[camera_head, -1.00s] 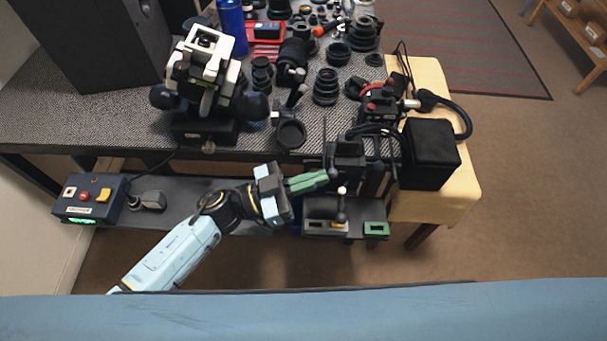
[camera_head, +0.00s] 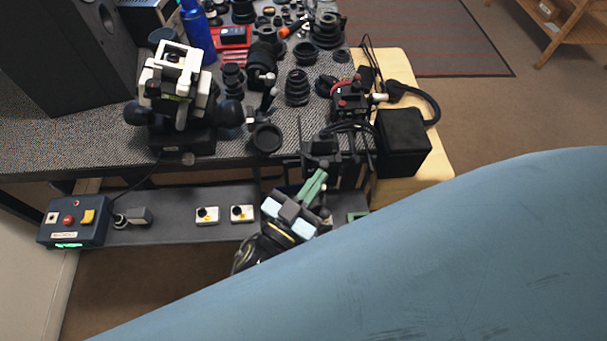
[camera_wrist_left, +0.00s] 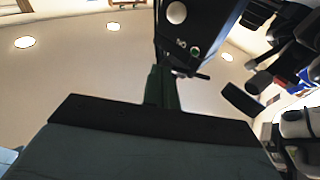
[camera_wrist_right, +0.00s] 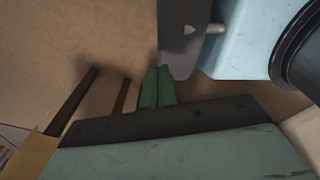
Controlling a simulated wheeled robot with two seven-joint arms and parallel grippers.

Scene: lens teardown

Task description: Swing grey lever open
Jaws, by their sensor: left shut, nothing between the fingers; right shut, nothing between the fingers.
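My left gripper (camera_head: 315,182) is shut and empty. Its green fingers point up and right at the front of a black device (camera_head: 322,147) at the bench's front edge; I cannot tell whether they touch it. In the left wrist view the shut fingers (camera_wrist_left: 162,88) stand close to a dark panel (camera_wrist_left: 190,30) with a pale round spot. A short dark bar (camera_wrist_left: 203,76) sticks out beside the fingertips. I cannot tell for sure which part is the grey lever. My right gripper (camera_wrist_right: 157,86) is shut and empty, in its own wrist view only, beside a dark grey plate (camera_wrist_right: 180,35).
A control box (camera_head: 73,221) with red and yellow buttons and two small switch boxes (camera_head: 207,215) sit on the lower shelf. A black box (camera_head: 403,140) stands on the yellow table (camera_head: 435,165). Lens parts crowd the bench. My own blue arm covers the lower right.

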